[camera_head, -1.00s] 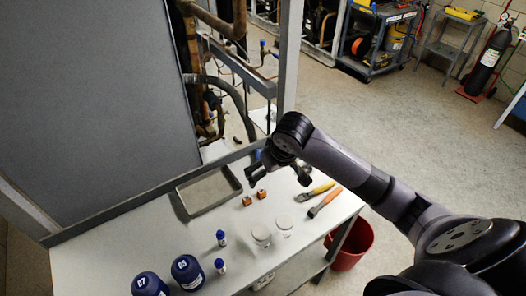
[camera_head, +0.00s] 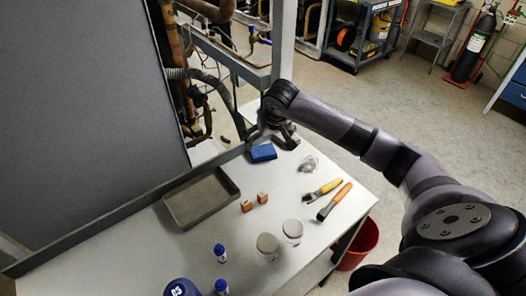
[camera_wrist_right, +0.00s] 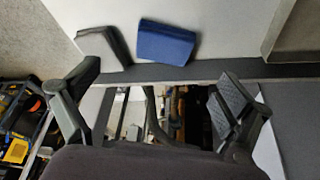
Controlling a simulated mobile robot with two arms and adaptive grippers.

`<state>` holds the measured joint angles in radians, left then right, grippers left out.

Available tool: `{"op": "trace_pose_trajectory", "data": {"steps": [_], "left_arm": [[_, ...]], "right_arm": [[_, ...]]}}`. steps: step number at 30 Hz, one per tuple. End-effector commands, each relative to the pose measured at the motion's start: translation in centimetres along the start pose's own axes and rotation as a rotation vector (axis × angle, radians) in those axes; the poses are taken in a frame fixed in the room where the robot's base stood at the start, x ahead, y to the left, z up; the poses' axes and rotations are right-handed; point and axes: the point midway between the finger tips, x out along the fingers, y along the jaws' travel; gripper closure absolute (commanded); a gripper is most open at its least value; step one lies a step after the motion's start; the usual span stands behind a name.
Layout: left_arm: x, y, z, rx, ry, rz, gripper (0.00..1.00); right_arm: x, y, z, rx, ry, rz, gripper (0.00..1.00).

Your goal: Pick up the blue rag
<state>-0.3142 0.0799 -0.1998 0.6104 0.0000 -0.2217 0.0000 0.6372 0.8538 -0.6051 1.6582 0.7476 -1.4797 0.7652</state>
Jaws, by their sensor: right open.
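The blue rag (camera_head: 263,153) lies folded on the light table near its back edge, right of the grey tray. It also shows in the right wrist view (camera_wrist_right: 165,42), beyond the fingers and near the table's dark rim. My right gripper (camera_head: 272,137) is at the back edge of the table, just behind the rag in the head view. In the wrist view my right gripper (camera_wrist_right: 158,95) has its fingers spread wide with nothing between them. The rag is not between the fingertips. My left gripper is not in view.
The grey tray (camera_head: 167,207) is left of the rag. A grey panel (camera_head: 90,110) and rack post (camera_head: 283,40) border the back.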

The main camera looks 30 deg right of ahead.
Motion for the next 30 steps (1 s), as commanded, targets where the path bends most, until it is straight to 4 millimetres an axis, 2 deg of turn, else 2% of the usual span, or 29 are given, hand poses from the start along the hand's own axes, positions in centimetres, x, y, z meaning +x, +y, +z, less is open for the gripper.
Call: {"op": "trace_pose_trajectory", "data": {"steps": [3, 6, 12, 22, 30], "left_arm": [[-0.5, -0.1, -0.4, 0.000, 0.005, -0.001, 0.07], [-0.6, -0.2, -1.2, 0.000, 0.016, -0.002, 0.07], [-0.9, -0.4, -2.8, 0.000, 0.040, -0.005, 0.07], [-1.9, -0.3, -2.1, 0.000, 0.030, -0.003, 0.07], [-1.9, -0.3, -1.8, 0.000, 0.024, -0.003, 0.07]], "right_arm": [[2.1, 0.0, 0.0, 0.001, -0.002, 0.000, 0.03], [3.3, 0.0, 0.0, 0.000, -0.001, 0.001, 0.03], [4.4, -0.1, -0.1, 0.000, -0.001, 0.000, 0.03], [8.4, -0.6, -0.3, 0.000, -0.001, 0.000, 0.03], [9.2, -0.6, -0.3, -0.002, 0.001, 0.000, 0.03]]}}
